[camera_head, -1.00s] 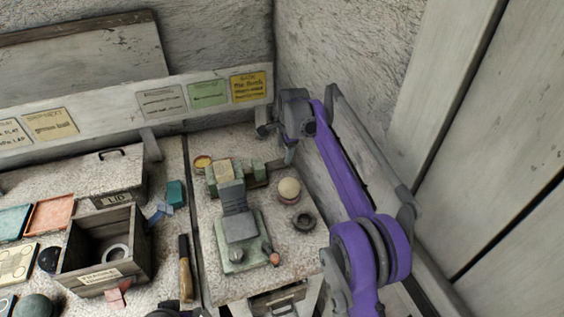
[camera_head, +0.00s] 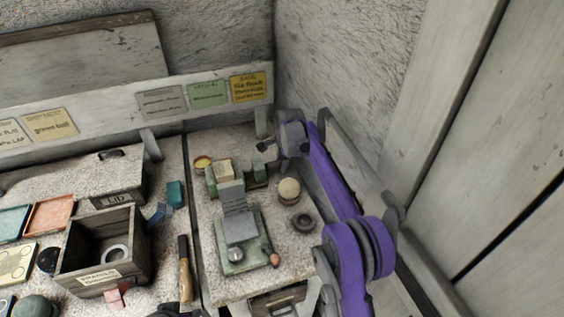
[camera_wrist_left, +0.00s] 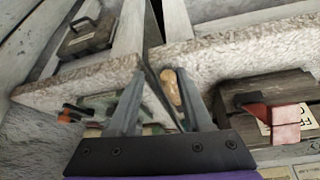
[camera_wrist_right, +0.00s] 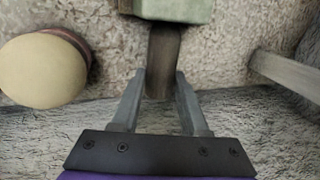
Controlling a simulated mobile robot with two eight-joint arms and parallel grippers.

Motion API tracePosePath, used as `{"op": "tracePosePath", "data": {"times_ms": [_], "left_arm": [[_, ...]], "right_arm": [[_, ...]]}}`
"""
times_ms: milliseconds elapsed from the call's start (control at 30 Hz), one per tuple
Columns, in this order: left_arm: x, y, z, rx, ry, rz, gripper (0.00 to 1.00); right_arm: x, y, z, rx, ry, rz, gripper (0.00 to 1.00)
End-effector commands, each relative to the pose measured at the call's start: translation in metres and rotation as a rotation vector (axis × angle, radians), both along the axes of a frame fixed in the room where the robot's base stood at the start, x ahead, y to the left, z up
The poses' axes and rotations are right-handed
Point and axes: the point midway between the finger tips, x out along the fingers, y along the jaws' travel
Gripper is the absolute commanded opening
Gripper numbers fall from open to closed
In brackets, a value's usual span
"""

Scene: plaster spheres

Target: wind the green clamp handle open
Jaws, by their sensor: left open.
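The green clamp (camera_head: 239,258) stands on the pale bench, with a grey sloped middle and a pale block (camera_head: 222,168) at its back. My right gripper (camera_head: 264,151) is open behind the clamp's back right. In the right wrist view (camera_wrist_right: 161,78) its fingers flank the end of a dark brown bar (camera_wrist_right: 165,50) running from a green block (camera_wrist_right: 175,8); contact cannot be told. My left gripper (camera_wrist_left: 163,75) is open and empty, low at the front.
A cream ball (camera_head: 288,188) on a stand and a dark ring (camera_head: 303,223) stand right of the clamp. A wooden-handled tool (camera_head: 185,278) lies left of it, beside an open crate (camera_head: 140,245). The wall is close behind my right arm.

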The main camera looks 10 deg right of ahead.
Motion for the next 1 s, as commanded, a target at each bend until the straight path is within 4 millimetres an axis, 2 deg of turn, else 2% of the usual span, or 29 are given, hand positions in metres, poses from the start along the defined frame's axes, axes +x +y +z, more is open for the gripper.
{"op": "tracePosePath", "data": {"times_ms": [33,200,233,400,567,800,1000], "left_arm": [[0.000,0.000,0.000,0.000,0.000,0.000,0.50],[0.000,0.000,0.000,0.000,0.000,0.000,0.50],[0.000,0.000,0.000,0.000,0.000,0.000,0.50],[-0.001,0.000,-0.003,0.000,0.001,0.000,0.50],[-0.005,0.000,-0.019,0.000,0.009,0.000,0.50],[-0.010,0.000,-0.047,0.000,0.019,0.000,0.50],[-0.012,0.000,-0.061,0.000,0.024,0.000,0.50]], "right_arm": [[0.000,0.000,0.000,0.000,0.000,0.000,0.33],[0.000,0.000,0.000,0.000,-0.001,0.000,0.02],[0.000,0.000,0.000,0.000,-0.001,0.000,0.00],[-0.001,0.000,0.000,0.002,-0.010,0.000,0.00],[-0.003,-0.001,-0.005,0.017,-0.085,0.001,0.00],[-0.007,-0.001,-0.008,0.058,-0.294,0.001,0.00],[-0.008,-0.001,-0.007,0.088,-0.451,0.001,0.00]]}}
